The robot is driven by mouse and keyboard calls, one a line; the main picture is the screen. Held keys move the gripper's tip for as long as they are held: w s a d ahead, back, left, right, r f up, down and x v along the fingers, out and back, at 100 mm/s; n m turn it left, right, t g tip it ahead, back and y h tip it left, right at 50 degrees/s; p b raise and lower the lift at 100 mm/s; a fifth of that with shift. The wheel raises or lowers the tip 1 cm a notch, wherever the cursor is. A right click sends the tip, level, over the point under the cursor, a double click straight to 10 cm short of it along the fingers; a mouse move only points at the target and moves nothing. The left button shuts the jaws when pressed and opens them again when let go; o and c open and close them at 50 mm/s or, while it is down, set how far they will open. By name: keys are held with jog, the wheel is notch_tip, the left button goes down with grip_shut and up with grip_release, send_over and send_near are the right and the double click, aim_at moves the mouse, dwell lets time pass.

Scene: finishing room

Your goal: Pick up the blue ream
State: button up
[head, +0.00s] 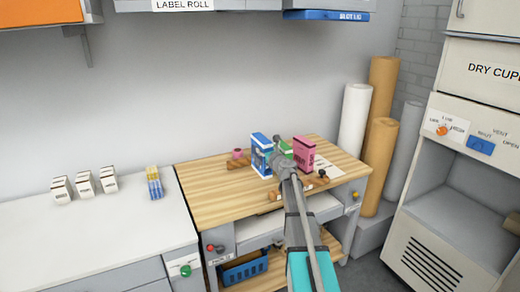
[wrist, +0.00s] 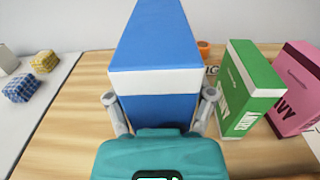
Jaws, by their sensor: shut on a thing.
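The blue ream (wrist: 155,45), a blue block with a white band, stands between the two grey fingers of my gripper (wrist: 161,98) in the wrist view. The fingers are shut on its sides. In the head view the blue ream (head: 262,156) is at the wooden table, with my gripper (head: 276,142) at its right side, partly in front of it. I cannot tell whether its base touches the table.
A green ream (wrist: 250,90) stands close on the right, with a pink ream (wrist: 300,88) beyond it. A pink mug (head: 237,154) is left of the blue ream. The wooden table (head: 210,195) is bare at its left front. Paper rolls (head: 355,118) stand behind the right end.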

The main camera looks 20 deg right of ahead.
jog(key=s+r+p, duration=0.1)
jog(key=s, duration=0.2)
jog(key=s+r+p, duration=0.1)
jog(key=s, duration=0.1)
jog(key=s+r+p, duration=0.1)
jog(key=s, duration=0.2)
jog(key=shift+s+a+r, duration=0.35)
jog(key=shift+a, duration=0.05)
